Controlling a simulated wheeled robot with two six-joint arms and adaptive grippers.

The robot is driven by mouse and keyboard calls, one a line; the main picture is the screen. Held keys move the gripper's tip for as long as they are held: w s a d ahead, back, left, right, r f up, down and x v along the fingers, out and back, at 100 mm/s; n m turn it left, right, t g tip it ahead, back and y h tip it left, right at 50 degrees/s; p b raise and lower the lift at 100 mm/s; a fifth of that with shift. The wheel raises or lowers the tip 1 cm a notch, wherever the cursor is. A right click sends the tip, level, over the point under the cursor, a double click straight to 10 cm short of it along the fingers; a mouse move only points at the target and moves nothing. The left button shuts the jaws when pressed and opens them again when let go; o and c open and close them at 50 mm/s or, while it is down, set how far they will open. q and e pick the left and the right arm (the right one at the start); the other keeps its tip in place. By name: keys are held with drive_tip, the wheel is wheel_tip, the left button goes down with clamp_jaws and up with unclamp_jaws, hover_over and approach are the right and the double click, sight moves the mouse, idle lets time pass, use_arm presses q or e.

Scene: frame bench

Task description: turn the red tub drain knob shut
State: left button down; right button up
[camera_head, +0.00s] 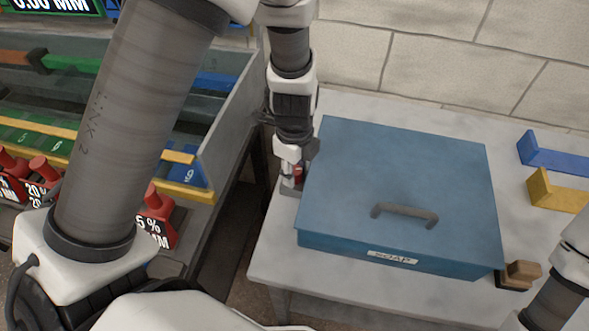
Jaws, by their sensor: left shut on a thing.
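The red tub drain knob (298,171) shows as a small patch of red at the left side of the blue tub. My left gripper (292,178) reaches down from the top of the picture and is shut on it. The fingers and wrist hide most of the knob, so I cannot tell how far it is turned. The blue tub (340,190) stands on a pale table, its lid down, with a grey handle (404,214) on top and a label reading "SOAP" on the front.
The pale table (440,300) has blue and yellow angle brackets (555,190) at the right and a small brown block (523,270) by the tub's front right corner. Left of a gap stands a grey rack (228,110) with coloured bars and red weights (160,222).

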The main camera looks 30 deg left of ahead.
use_arm(q)
drive_tip(key=n, duration=0.6)
drive_tip(key=shift+n, duration=0.3)
drive_tip(key=n+p, duration=0.1)
drive_tip(key=n, duration=0.3)
drive_tip(key=shift+f+n+p, duration=0.1)
drive_tip(key=shift+n+p, duration=0.4)
drive_tip(key=shift+n, duration=0.8)
drive_tip(key=c, duration=1.1)
unclamp_jaws()
drive_tip(key=shift+o, duration=0.2)
